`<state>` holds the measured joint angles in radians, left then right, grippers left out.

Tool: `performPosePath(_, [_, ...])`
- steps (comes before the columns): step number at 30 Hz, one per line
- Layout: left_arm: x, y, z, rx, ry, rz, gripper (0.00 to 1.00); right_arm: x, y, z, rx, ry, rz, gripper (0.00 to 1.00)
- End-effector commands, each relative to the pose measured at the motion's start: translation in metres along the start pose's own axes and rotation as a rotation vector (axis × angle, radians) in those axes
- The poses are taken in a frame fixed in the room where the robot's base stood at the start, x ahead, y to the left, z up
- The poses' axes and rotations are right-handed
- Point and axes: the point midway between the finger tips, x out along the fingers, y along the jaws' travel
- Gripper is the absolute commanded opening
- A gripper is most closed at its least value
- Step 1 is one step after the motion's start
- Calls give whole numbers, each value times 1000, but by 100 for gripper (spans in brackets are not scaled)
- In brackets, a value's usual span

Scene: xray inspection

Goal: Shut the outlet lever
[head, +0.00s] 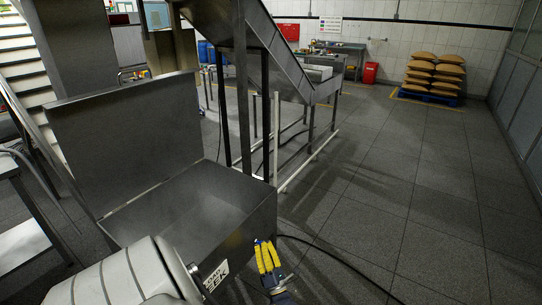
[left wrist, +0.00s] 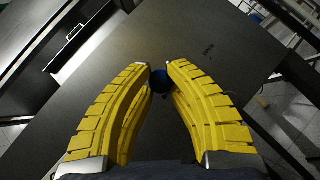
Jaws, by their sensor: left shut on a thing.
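My left gripper (head: 264,244) is in front of the right part of a grey metal bin in the head view, its yellow fingers pointing up. In the left wrist view, the left gripper (left wrist: 159,78) is closed on a dark blue round knob (left wrist: 159,83), held between the fingertips. The knob appears to be the end of the outlet lever; the rest of the lever is hidden or cannot be made out. My right gripper is not in view.
The open grey bin (head: 185,205) has a raised lid panel (head: 130,125). An inclined metal conveyor (head: 285,65) rises behind it. A black cable (head: 335,258) runs across the floor at right. Sacks (head: 433,72) sit on a blue pallet far back.

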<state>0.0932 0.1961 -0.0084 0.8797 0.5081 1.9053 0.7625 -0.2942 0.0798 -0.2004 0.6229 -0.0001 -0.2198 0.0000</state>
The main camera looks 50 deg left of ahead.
Motion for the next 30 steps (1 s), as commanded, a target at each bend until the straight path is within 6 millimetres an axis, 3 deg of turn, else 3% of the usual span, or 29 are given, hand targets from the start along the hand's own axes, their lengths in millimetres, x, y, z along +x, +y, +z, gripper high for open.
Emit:
performPosePath(20, [0, 4, -7, -34, 6, 44, 0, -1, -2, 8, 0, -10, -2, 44])
performPosePath(21, [0, 4, -7, -34, 6, 44, 17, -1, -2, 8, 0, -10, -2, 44])
performPosePath(28, [-2, 3, -7, -33, 5, 41, 44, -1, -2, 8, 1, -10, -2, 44])
performPosePath(30, [-2, 3, -6, -33, 5, 40, 46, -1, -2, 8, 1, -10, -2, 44])
